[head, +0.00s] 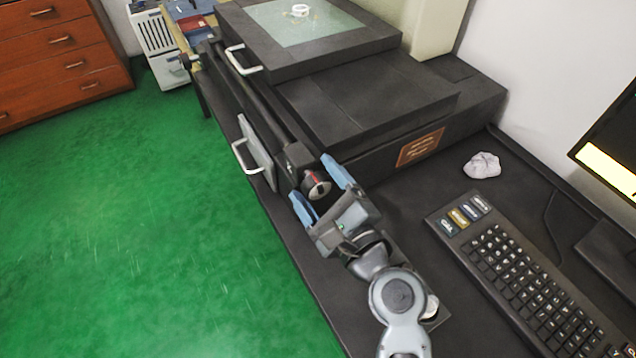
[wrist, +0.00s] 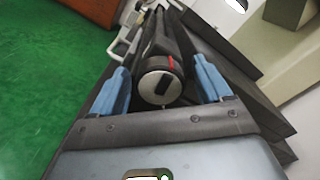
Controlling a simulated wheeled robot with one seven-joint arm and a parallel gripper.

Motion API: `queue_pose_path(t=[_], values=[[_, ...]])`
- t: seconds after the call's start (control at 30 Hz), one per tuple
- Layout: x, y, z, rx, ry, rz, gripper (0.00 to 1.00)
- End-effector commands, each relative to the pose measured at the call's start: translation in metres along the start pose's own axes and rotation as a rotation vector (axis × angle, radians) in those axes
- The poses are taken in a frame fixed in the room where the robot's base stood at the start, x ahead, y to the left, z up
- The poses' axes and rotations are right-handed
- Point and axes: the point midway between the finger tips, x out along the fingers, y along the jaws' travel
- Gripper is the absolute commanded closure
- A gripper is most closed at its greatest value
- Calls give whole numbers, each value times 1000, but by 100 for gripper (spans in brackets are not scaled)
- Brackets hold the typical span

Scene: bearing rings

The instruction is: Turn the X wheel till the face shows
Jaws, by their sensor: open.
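The X wheel appears to be the dark round knob with a silver end face and a red mark (head: 317,184), at the near end of a long dark rail on the machine's front side. In the wrist view the knob (wrist: 159,86) shows its end face with a dark bar, between the two blue fingers. My gripper (head: 320,184) is open, one finger to each side of the knob. I see no finger touching it; a gap shows on both sides in the wrist view. A bearing ring (head: 299,10) lies on the glass stage (head: 305,28) at the top.
The machine's black stepped body (head: 370,100) stands right of the rail. White handles (head: 243,60) stick out at its left. A keyboard (head: 530,285), a crumpled grey cloth (head: 482,165) and a monitor (head: 612,140) are on the right. The green floor at left is clear.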

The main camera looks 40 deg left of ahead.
Motion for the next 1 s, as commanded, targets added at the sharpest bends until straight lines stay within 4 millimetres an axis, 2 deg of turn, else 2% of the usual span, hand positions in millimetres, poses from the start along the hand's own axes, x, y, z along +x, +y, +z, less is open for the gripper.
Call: queue_pose_path(t=[0.2, 0.77, 1.0], values=[[0, 0, 0, 0, 0, 0, 23], [0, 0, 0, 0, 1, 0, 77], [0, 1, -1, -19, 1, 0, 77]])
